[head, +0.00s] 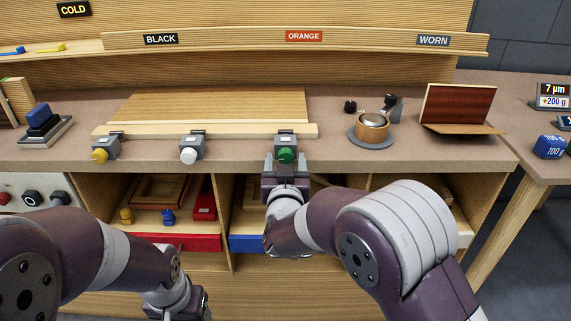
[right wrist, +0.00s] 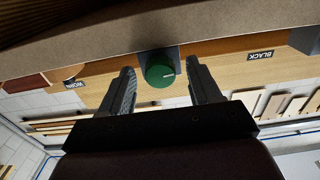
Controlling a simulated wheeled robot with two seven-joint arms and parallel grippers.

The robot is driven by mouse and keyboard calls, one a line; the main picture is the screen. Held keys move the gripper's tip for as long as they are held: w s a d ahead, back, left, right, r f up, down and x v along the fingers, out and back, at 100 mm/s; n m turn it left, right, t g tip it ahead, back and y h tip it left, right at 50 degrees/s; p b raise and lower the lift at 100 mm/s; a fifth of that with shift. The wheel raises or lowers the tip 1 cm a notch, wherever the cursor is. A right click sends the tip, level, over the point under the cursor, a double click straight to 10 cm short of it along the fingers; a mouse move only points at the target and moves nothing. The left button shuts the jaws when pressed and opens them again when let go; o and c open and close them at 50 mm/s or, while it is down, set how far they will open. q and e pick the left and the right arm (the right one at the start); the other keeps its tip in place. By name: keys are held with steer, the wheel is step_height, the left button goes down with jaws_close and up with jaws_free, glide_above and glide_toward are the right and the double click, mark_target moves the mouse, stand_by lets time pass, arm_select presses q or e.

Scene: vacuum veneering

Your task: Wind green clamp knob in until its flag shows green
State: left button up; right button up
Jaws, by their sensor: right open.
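The green clamp knob (head: 286,155) sits on the front of the right-hand grey clamp at the bench's front edge. My right gripper (head: 286,168) is in front of it, coming from below. In the right wrist view the green knob (right wrist: 160,72) lies between the tips of the open fingers of my right gripper (right wrist: 161,80), with a gap on each side. A pale line marks the knob's face. I cannot make out the clamp's flag or its colour. My left gripper (head: 190,303) is low at the bottom edge, mostly cut off.
A yellow knob clamp (head: 101,154) and a white knob clamp (head: 189,155) stand left along the same board (head: 240,130). A brass pot on a round base (head: 372,132) and a dark veneer panel (head: 458,106) stand to the right. Open shelves with trays (head: 170,242) are below the bench.

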steer(key=c, duration=1)
steer(key=shift+f+m+b, duration=0.25)
steer(key=shift+m+b, duration=0.55)
steer(key=shift+b, duration=0.05)
steer(key=shift+c, duration=0.2)
steer(key=shift+r+m, duration=0.15)
steer(key=shift+m, duration=0.25)
steer(key=shift+r, duration=0.1)
steer(key=o, duration=1)
steer(key=shift+o, duration=0.2)
steer(key=s+p, duration=0.1)
steer(key=s, duration=1.1)
steer(key=shift+s, duration=0.4)
